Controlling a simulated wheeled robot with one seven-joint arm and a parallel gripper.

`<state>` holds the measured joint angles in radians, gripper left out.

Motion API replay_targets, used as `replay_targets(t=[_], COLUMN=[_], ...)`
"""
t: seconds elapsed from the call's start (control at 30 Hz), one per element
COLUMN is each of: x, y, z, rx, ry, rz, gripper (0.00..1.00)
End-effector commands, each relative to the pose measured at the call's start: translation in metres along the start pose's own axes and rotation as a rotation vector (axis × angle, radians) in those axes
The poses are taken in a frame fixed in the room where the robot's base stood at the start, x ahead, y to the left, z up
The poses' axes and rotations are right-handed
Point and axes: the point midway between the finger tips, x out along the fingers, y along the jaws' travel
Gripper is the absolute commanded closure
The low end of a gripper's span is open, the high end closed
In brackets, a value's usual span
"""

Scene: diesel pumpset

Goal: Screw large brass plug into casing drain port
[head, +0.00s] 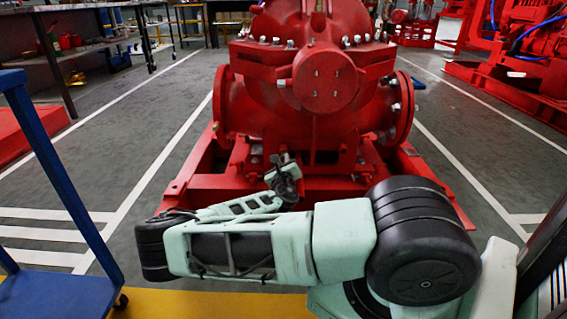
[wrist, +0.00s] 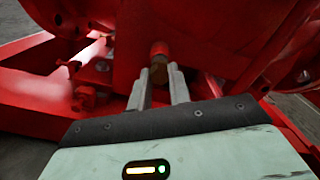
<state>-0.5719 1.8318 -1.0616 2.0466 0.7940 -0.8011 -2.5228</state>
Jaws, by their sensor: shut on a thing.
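My gripper (wrist: 160,88) is shut on the brass plug (wrist: 158,74), which shows as a small brownish piece between the two grey fingertips in the wrist view. A red round boss on the pump casing (wrist: 159,49) lies directly beyond the plug, in line with it. I cannot tell whether the plug touches the boss or is inside its opening. In the head view my gripper (head: 285,172) is at the lower front of the red pump casing (head: 325,82); the plug cannot be made out there.
The red base frame (head: 190,190) runs under the pump, with bolts and fittings (wrist: 84,98) left of my fingers. A blue cart (head: 60,290) stands at the left. A workbench (head: 75,50) is at the back left.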

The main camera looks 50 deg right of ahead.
Motion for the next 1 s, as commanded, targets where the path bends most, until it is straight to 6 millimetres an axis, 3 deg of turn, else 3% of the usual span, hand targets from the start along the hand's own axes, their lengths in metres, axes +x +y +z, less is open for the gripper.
replay_targets(t=[1.0], x=[0.019], y=[0.0], z=[0.0], rx=[0.0], ry=[0.001], rz=[-0.001], gripper=[1.0])
